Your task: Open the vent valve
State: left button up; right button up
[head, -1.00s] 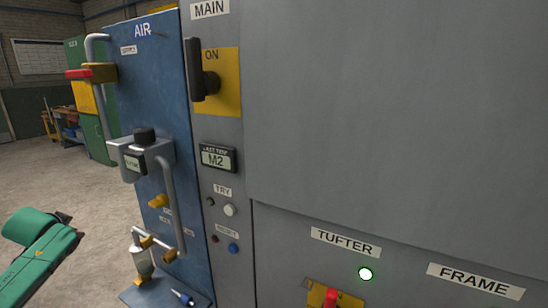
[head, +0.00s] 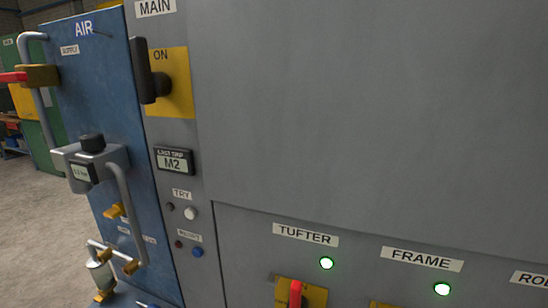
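The blue air panel (head: 95,110) stands at the left of the head view, with several pipes and brass fittings on it. A brass valve or fitting (head: 116,211) sticks out below the grey regulator (head: 91,160). Another brass piece (head: 131,267) sits lower, at the end of the curved pipe. The small labels beside them are too blurred to read, so I cannot tell which is the vent valve. The supply valve (head: 40,76) at top left has a red handle pointing left. Neither of my grippers is in view.
A grey cabinet (head: 350,110) fills the right, with the black main switch (head: 144,70) by ON. Open floor (head: 40,230) lies at left.

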aim_at(118, 210)
jog(key=j+u, duration=0.1)
jog(key=u, duration=0.4)
jog(key=j+u, duration=0.1)
jog(key=u, duration=0.35)
jog(key=l+u, duration=0.3)
jog(key=k+j, duration=0.05)
jog(key=j, duration=0.05)
